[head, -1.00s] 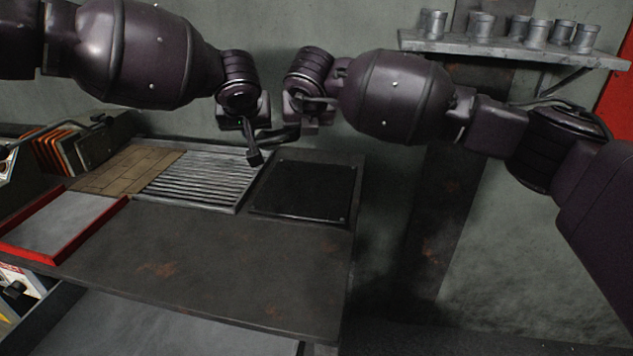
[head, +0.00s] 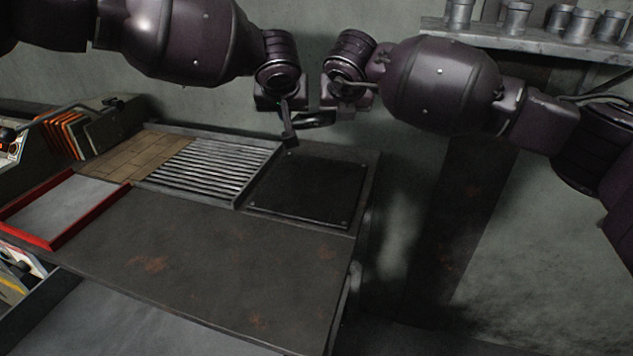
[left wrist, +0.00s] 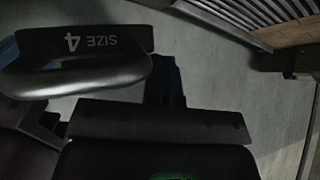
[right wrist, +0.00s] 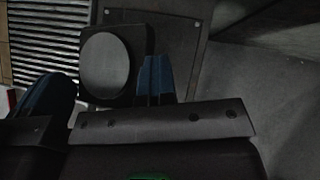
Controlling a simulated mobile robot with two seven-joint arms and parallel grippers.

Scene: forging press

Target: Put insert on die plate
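The insert is a dark square block with a pale round face in the right wrist view (right wrist: 105,66). In the left wrist view it shows a black side marked "SIZE 4" (left wrist: 88,42) and a rounded dark part. My left gripper (head: 292,118) and right gripper (head: 335,115) face each other close together, with the insert between them. The die plate, seemingly the flat black square plate (head: 308,190), lies below on the table's right part, bare.
Left of the plate are a slatted grille (head: 215,168), a brick-patterned patch (head: 138,157) and a red-rimmed tray (head: 32,240). Orange-edged plates stand in a rack (head: 65,135) at the back left. The table front (head: 190,265) is clear. A wall shelf (head: 530,45) holds several metal cups.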

